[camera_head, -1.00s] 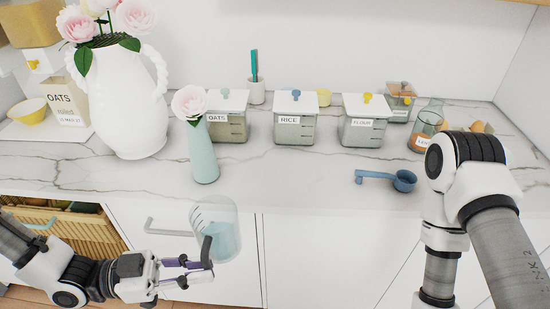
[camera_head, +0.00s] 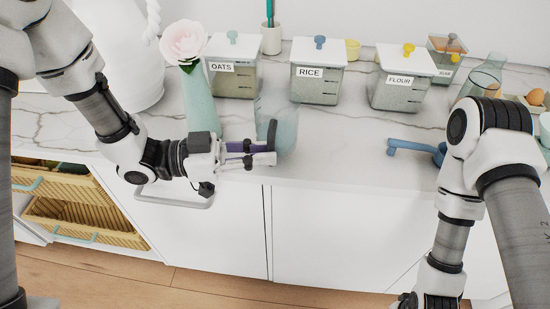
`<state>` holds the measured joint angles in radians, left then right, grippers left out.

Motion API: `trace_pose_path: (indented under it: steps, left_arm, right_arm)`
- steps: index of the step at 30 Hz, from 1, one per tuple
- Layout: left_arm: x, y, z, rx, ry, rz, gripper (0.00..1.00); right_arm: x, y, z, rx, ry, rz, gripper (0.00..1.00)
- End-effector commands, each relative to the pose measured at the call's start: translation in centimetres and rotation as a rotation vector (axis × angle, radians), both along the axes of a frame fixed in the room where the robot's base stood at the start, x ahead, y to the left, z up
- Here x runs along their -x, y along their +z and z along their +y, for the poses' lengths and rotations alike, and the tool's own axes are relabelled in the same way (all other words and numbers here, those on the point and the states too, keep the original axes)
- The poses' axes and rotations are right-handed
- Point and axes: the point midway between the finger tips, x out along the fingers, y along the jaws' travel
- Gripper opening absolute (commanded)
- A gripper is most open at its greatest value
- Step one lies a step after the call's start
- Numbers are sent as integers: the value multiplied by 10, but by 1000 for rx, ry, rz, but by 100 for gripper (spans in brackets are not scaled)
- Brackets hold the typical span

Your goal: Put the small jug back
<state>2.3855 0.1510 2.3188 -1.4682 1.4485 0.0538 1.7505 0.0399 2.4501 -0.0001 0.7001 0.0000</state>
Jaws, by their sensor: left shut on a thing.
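The small jug (camera_head: 284,122) is clear with a bluish tint and has a dark handle. It is upright over the front part of the marble counter (camera_head: 335,160), right of the mint vase. My left gripper (camera_head: 272,152) comes from the left and is shut on the jug's handle. The fingers hide the lower part of the jug, and I cannot tell whether its base touches the counter. My right arm stands at the right, with its gripper below the picture's edge.
The mint vase with a pink rose (camera_head: 198,100) stands close behind my left wrist. Canisters of oats (camera_head: 235,80), rice (camera_head: 316,85) and flour (camera_head: 402,90) line the back. A blue scoop (camera_head: 405,146) lies right of the jug. The counter between is clear.

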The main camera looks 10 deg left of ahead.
Motion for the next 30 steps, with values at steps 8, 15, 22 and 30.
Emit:
trace_pose_path:
  steps: [8, 15, 22, 30]
  left_arm:
    - [-30, -7, -21, 2, -1, 1, 0]
    - [-30, -38, -21, 2, 0, 1, 0]
    - [-30, -40, -21, 2, 0, 0, 0]
    - [-30, -42, -21, 1, 0, 0, 38]
  right_arm:
    - [0, 5, 0, 0, 0, 0, 40]
    - [0, 5, 0, 0, 0, 0, 40]
    - [0, 4, 0, 0, 0, 0, 40]
    - [0, 3, 0, 0, 0, 0, 40]
